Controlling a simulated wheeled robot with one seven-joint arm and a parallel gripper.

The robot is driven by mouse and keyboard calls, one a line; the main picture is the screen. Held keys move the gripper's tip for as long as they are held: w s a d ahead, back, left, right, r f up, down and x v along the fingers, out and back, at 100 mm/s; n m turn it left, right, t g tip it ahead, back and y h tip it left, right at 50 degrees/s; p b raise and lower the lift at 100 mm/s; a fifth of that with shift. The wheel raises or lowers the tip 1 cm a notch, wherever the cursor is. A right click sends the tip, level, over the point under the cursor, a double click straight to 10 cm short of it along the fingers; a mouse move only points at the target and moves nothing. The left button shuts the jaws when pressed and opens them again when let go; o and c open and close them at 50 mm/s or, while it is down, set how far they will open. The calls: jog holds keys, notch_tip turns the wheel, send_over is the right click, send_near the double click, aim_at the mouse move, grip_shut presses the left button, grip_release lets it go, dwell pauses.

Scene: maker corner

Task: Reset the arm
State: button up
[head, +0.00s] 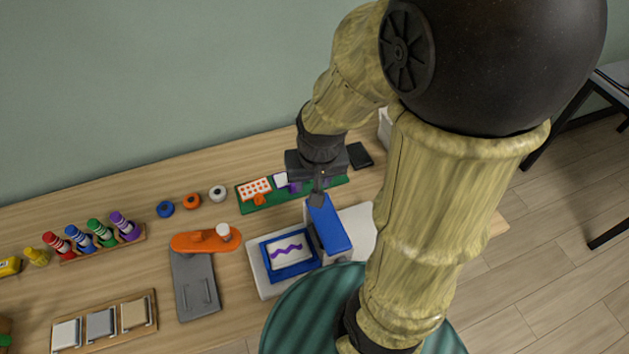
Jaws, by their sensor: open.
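My arm reaches down from the upper right over the workbench (120,215). My gripper (317,196) points down just above a blue block-like part (329,228) beside a white plate with a blue frame (262,252). A purple squiggle is on the white sheet (302,254) inside that frame. The gripper is open. Its fingertips are small here and partly merge with the blue part, so I cannot tell whether they touch it.
A green board (246,206) with a dotted card lies behind the gripper, near a black slab (359,155). An orange piece (190,241) and grey plate (196,285) lie left. Coloured bottles (103,232) stand in a rack farther left. A dark-legged table (580,105) is at right.

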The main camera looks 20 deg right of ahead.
jog(key=shift+s+r+n, duration=0.1)
jog(key=shift+s+n, duration=0.4)
jog(key=shift+n, duration=0.4)
jog(key=p+v, duration=0.3)
jog(key=shift+w+r, duration=0.15)
jog(key=shift+w, duration=0.15)
dwell(0.4)
